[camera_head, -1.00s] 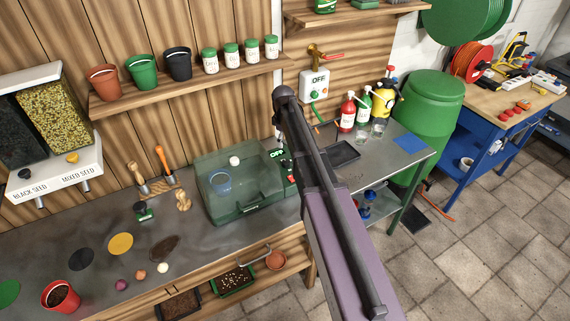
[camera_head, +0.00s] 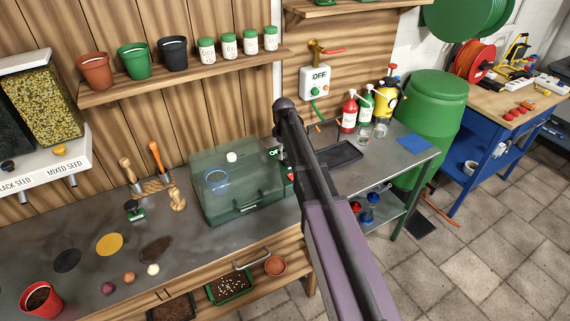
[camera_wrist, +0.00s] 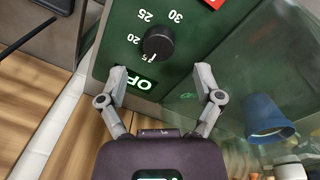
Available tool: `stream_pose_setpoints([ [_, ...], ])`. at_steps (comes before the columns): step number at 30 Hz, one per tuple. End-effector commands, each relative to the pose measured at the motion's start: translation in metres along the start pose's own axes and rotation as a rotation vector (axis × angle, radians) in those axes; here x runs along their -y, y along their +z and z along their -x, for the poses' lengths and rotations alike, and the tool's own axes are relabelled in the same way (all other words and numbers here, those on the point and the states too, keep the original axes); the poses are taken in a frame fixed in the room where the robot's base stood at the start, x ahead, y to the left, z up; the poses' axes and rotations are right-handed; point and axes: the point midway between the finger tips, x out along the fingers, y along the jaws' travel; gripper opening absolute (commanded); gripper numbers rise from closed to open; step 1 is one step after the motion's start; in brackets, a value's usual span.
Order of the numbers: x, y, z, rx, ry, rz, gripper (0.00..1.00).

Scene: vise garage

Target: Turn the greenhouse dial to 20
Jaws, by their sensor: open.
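The greenhouse (camera_head: 235,205) is a clear green box on the bench; its control panel is partly hidden behind my arm in the head view. In the wrist view the dial (camera_wrist: 158,44) is a round black knob on a dark green panel, with upside-down numbers 15, 20, 25 and 30 around it. Its pointer seems to be by the 15, but is hard to read. An OFF display (camera_wrist: 135,84) glows beside it. My gripper (camera_wrist: 161,78) is open and empty, its fingertips spread on either side just short of the dial, apart from it. The head view hides my gripper.
A red part (camera_wrist: 214,3) sits at the panel's edge. A blue cup (camera_wrist: 268,118) shows through the clear wall at the right. A black tray (camera_head: 338,153) lies on the bench right of my arm.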

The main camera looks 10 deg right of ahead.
Motion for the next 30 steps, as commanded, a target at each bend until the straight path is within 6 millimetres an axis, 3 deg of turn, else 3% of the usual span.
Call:
stream_pose_setpoints([
  [15,0.0,0.0,-0.04,0.0,0.0,0.0,0.84],
  [30,0.0,0.0,-0.043,0.0,0.0,0.0,0.84],
])
